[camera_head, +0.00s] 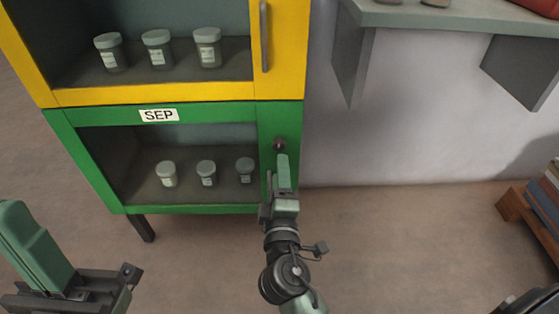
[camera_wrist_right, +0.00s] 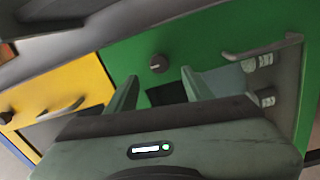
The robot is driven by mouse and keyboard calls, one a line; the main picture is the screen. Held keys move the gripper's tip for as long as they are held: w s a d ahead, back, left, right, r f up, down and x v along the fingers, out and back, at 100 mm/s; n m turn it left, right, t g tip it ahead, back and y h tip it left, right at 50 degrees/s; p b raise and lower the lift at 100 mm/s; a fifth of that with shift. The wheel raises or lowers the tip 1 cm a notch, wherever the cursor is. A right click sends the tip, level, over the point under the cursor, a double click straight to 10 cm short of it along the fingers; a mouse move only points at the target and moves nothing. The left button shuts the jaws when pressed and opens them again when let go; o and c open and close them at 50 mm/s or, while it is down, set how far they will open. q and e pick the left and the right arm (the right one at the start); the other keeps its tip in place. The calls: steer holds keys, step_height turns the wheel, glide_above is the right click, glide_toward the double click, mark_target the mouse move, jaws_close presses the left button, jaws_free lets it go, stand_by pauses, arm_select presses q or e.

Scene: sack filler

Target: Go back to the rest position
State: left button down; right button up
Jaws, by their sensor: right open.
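My right gripper (camera_head: 282,160) is in front of the right side of the green cabinet (camera_head: 185,209), close to its dark round knob (camera_head: 279,145). In the right wrist view the right gripper (camera_wrist_right: 160,85) is open and empty. Its two green fingers stand apart, with the knob (camera_wrist_right: 158,63) seen between and beyond their tips. I cannot tell whether a finger touches the knob. A part of my left gripper (camera_head: 70,285) shows at the lower left of the head view, away from the cabinet. Its jaw gap is not clear.
The yellow cabinet (camera_head: 160,95) sits above the green one, which bears a SEP label (camera_head: 158,115). Both hold lidded jars. A grey shelf (camera_head: 450,18) juts from the wall at the right. A wooden rack (camera_head: 515,206) stands at the far right. The floor between is clear.

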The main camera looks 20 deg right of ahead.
steer(key=shift+s+a, duration=0.15)
steer(key=shift+s, duration=0.45)
